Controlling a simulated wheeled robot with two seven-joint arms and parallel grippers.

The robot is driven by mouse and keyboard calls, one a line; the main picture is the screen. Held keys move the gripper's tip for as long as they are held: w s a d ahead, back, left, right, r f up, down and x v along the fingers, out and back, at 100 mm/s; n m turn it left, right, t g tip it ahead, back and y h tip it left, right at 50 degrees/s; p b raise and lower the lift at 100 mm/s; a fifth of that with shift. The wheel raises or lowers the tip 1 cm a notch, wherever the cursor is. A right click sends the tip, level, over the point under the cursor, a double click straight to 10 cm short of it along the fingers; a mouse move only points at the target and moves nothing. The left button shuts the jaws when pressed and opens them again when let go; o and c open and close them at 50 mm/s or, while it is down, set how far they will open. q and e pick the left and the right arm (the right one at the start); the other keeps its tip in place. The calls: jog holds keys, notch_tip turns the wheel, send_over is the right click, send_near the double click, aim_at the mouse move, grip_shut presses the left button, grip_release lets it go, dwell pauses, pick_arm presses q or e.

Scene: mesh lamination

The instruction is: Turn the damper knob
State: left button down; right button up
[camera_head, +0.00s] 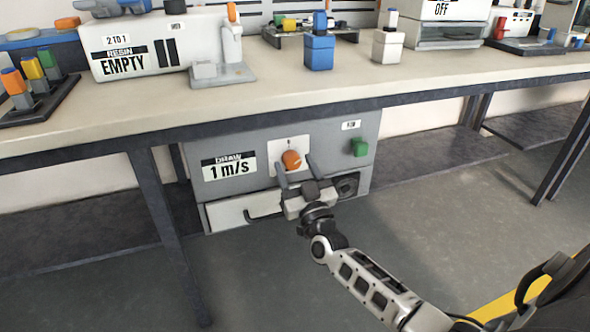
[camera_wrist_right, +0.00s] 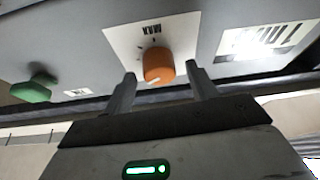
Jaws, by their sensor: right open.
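An orange knob (camera_head: 291,160) sits on a white plate (camera_head: 287,143) on the front of a grey unit (camera_head: 235,139) below the bench. My right gripper (camera_head: 295,167) is open in front of the unit, with its fingers pointing at the knob. In the right wrist view the knob (camera_wrist_right: 158,65) shows between the two fingertips (camera_wrist_right: 160,78), with a gap on each side. A pale mark shows on the knob's face, and the plate has small dial marks and lettering. My left gripper is not in view.
A green knob (camera_head: 359,147) is right of the orange knob in the head view. A "DRAW 1 m/s" label (camera_head: 229,167) is left. A white drawer front (camera_head: 232,211) with a dark handle lies below. The bench edge (camera_head: 330,92) overhangs above; bench legs (camera_head: 165,220) stand nearby.

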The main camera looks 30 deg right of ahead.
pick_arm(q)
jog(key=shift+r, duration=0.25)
pick_arm(e)
jog(key=shift+w+r, duration=0.2)
jog(key=shift+w, duration=0.15)
jog(key=c, duration=1)
